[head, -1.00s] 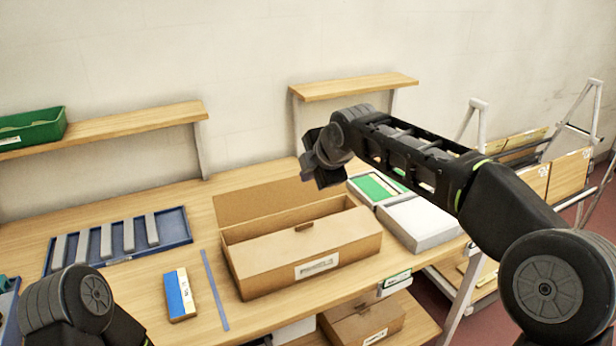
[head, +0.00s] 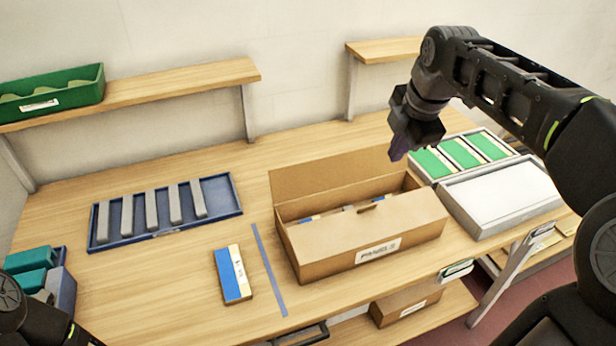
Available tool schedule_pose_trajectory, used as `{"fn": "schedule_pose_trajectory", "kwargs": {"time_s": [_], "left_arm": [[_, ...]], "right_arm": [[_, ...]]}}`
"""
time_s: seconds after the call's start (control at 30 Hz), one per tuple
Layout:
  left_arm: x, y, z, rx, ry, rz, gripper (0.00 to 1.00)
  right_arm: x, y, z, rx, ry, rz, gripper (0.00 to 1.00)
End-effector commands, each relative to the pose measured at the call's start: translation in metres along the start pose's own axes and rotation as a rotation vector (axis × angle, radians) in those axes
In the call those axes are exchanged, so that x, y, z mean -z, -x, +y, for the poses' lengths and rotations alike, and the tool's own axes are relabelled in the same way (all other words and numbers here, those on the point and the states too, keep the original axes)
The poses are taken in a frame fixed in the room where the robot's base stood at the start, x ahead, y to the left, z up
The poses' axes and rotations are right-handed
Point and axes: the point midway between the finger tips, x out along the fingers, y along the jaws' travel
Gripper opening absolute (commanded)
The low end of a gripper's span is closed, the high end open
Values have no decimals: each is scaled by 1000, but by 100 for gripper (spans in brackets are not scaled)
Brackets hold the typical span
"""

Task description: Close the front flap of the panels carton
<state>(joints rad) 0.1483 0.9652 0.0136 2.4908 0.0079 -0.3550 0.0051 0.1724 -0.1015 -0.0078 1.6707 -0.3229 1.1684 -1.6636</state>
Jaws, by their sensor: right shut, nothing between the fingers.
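The panels carton (head: 322,262) is a brown cardboard box on the table, with a white label on its front face. Its back flap (head: 335,172) stands up. Its front flap (head: 365,228), with a small notch at its edge, appears folded partly over the opening. Blue, white and tan contents show in the gap behind it. My right gripper (head: 400,148) is shut and empty, pointing down above the carton's back right corner, apart from the front flap. Part of my left arm shows at the lower left edge; its gripper is out of view.
A blue tray (head: 235,192) with grey strips lies left. A blue-and-white box (head: 232,275) and a blue strip (head: 268,268) lie beside the carton. Right are a tray with green panels (head: 462,152) and a grey-white box (head: 505,197). Shelves (head: 180,85) run behind.

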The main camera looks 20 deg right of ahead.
Motion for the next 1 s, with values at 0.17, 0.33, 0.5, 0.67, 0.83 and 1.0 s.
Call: {"fn": "schedule_pose_trajectory", "kwargs": {"time_s": [0.17, 0.33, 0.5, 0.67, 0.83, 1.0], "left_arm": [[-1, 0, 0, 0, 0, -1, 76], [-1, 0, 0, -1, 0, -2, 76], [0, 0, 0, -1, 0, -1, 76], [0, 1, 1, 0, 0, -1, 76], [-1, 3, 1, 0, 1, -2, 76], [-1, 8, 3, 2, 2, -3, 76]], "right_arm": [[7, -5, -24, 90, 46, 26, 0], [8, -5, -24, 94, 57, 27, 0], [8, -6, -24, 94, 57, 27, 0], [8, -11, -24, 95, 57, 27, 0], [8, -29, -26, 96, 57, 27, 0], [9, -59, -29, 98, 57, 27, 0]]}}
